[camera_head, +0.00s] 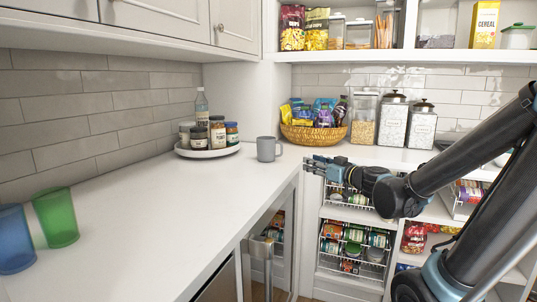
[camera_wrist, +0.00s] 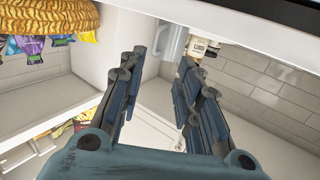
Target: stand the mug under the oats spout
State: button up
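A grey mug (camera_head: 267,149) stands upright on the white counter near its inner corner, with its handle towards the right. In the wrist view the mug (camera_wrist: 173,42) shows beyond the fingertips, partly cut off by the picture. My gripper (camera_head: 309,166) is right of the mug and nearer the camera, by the counter's edge. In the wrist view my gripper (camera_wrist: 161,62) is open, with nothing between its fingers and apart from the mug. A clear container of oat-like grain (camera_head: 363,121) stands on the back counter. I cannot make out a spout on it.
A round white tray (camera_head: 208,153) with jars and a bottle is left of the mug. A snack basket (camera_head: 313,134) stands behind my gripper, and white canisters (camera_head: 393,122) stand right of the grain. Blue (camera_head: 14,240) and green cups (camera_head: 56,218) stand at front left. The middle counter is clear.

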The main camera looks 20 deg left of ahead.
jog(key=x, duration=0.2)
send_near(270, 150)
jog(key=shift+w+a+f, duration=0.1)
jog(key=shift+w+a, duration=0.3)
jog(key=shift+w, duration=0.85)
jog(key=shift+w+a+f, duration=0.1)
jog(key=shift+w+a, duration=0.3)
jog(key=shift+w, duration=0.9)
jog(key=shift+w+a+f, duration=0.1)
jog(key=shift+w+a, duration=0.35)
jog(key=shift+w, duration=0.8)
grip_shut()
